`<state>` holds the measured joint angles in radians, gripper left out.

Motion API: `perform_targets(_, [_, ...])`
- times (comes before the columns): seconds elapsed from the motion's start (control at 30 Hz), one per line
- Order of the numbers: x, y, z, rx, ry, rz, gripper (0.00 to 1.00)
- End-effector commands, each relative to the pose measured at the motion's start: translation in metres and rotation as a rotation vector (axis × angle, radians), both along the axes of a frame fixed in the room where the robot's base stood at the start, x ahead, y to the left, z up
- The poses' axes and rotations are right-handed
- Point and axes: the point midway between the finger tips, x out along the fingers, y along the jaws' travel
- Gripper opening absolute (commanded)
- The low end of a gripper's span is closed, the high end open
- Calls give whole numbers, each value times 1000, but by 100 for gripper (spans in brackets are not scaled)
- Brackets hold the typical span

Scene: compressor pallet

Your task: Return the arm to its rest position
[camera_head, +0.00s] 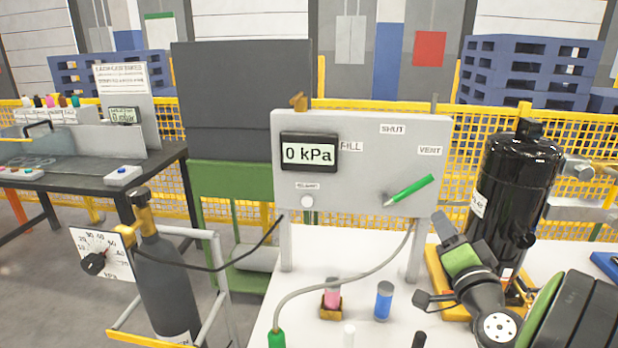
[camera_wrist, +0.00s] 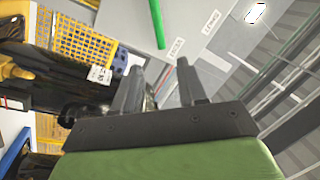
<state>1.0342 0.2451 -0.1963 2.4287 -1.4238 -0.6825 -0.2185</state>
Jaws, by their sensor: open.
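My gripper (camera_head: 446,226) is raised over the right part of the white table, just left of the black compressor (camera_head: 512,190) and below the grey panel (camera_head: 362,165). In the wrist view my gripper (camera_wrist: 160,82) has its two grey fingers apart, with nothing between them. The rest of my arm bends toward the lower right corner. The panel's green lever (camera_head: 410,190) slants up toward the VENT label and stands apart from the fingers. It also shows in the wrist view (camera_wrist: 157,24).
A display (camera_head: 309,152) reads 0 kPa. A pink vial (camera_head: 332,292) in a holder and a blue one (camera_head: 384,300) stand on the table. A grey hose (camera_head: 345,278) ends in a green fitting (camera_head: 277,338). A gas cylinder (camera_head: 165,285) stands left. Yellow mesh fencing runs behind.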

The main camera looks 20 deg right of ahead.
Motion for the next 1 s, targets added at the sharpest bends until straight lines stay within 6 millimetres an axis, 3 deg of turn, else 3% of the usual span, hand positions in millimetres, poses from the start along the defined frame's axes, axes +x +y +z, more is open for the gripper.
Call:
perform_targets(0.07, [3,5,0,-7,8,15,42])
perform_targets(0.17, [17,45,-2,-67,79,126,42])
perform_targets(0.3, [29,160,-27,-259,340,433,42])
perform_targets(0.4, [1,231,-57,-427,591,623,42])
perform_targets(0.47, [-25,254,-74,-507,734,687,42])
perform_targets(0.6, [-86,270,-94,-620,990,730,42])
perform_targets(0.83, [-179,258,-105,-649,1263,686,42])
perform_targets(0.87, [-186,255,-101,-640,1283,679,42])
perform_targets(1.0, [-182,254,-64,-633,1286,677,42])
